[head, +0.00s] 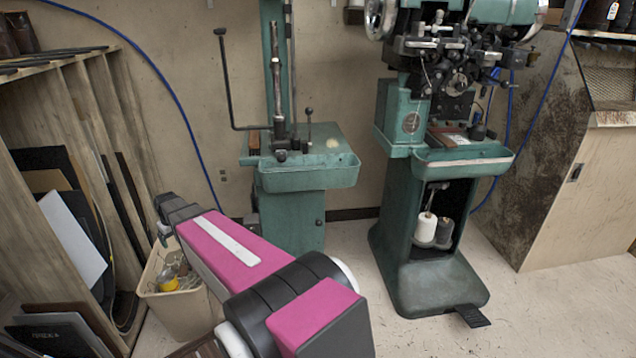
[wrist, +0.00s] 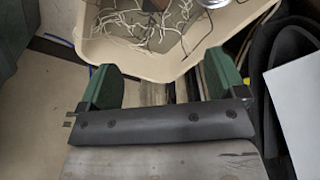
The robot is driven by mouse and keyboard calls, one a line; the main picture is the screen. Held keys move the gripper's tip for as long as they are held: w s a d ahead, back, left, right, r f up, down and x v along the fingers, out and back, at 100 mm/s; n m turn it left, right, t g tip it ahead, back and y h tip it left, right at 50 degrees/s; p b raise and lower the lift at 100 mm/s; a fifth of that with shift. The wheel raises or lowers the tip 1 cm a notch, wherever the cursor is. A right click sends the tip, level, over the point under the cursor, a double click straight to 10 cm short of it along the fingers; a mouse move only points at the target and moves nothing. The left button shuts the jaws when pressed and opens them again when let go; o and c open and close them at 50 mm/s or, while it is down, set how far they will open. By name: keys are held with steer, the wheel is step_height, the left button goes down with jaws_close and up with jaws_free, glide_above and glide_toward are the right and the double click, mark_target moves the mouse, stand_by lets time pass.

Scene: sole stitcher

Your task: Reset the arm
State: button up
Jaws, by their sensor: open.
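My arm (head: 235,250), pink and black, reaches from the bottom of the head view toward the left, above the floor. Its far end is by the beige bin (head: 180,305), and the fingers cannot be made out there. In the wrist view my gripper (wrist: 165,92) shows two green fingers set wide apart with nothing between them. The bin's rim (wrist: 170,72) is just beyond the fingertips, and pale strings and scraps lie inside it. I cannot tell whether the fingers touch the bin.
A green stitching machine (head: 440,190) stands right of centre and another green machine (head: 300,175) stands behind my arm. A wooden rack (head: 95,100) with leather sheets is at the left. A wooden cabinet (head: 560,195) is at the right. Floor (head: 540,310) at the lower right is clear.

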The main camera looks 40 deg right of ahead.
steer(key=s+r+m+g, duration=0.1)
steer(key=s+r, duration=0.1)
steer(key=s, duration=1)
steer(key=s+r+m, duration=0.1)
steer(key=s+r, duration=0.2)
steer(key=s, duration=1)
steer(key=shift+s+g, duration=0.15)
steer(key=shift+g, duration=0.25)
steer(key=shift+r, duration=0.1)
